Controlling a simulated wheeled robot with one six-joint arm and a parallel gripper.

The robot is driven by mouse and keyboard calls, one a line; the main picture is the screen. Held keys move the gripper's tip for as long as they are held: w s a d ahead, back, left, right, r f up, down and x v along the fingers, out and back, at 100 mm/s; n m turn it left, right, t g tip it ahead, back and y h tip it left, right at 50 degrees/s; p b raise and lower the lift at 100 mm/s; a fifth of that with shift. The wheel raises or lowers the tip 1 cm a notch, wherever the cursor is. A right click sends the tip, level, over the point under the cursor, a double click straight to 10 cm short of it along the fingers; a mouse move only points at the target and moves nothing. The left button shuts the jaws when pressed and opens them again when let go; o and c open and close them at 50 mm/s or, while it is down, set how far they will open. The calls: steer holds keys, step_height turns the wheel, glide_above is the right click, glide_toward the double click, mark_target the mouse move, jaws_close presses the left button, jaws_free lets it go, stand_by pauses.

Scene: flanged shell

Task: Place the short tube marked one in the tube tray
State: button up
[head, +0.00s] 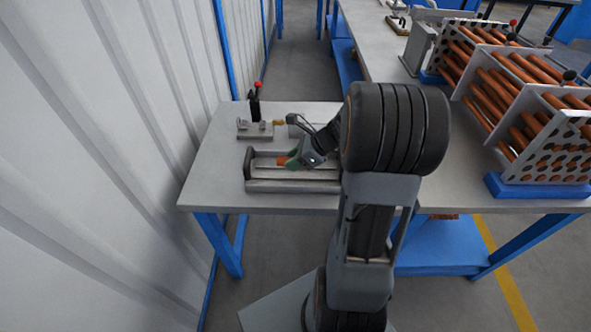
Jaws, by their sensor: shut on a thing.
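The tube tray (285,187), a grey frame with long rails, lies on the near left part of the table. My gripper (293,161) is over the tray, with green at its fingers. It is shut on a short copper-orange tube (282,160), whose left end shows between the rails. The rest of the tube is hidden by my gripper. I cannot read a mark on it, nor tell whether it touches the tray floor. My arm hides the tray's right end.
A small grey fixture (255,132) with a black, red-topped lever (256,100) stands behind the tray. At right, a large rack of long copper tubes (545,150) stands on a blue base. A corrugated wall (100,150) runs along the left. The table's left edge is bare.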

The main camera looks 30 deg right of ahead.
steer(key=shift+w+d+f, duration=0.35)
steer(key=shift+w+f, duration=0.05)
steer(key=shift+f, duration=0.2)
steer(key=shift+w+d+f, duration=0.3)
steer(key=shift+w+f, duration=0.1)
steer(key=shift+f, duration=0.2)
step_height(320, 180, down, 3)
steer(key=shift+f+b, duration=0.1)
steer(key=shift+b, duration=0.45)
steer(key=shift+s+f, duration=0.1)
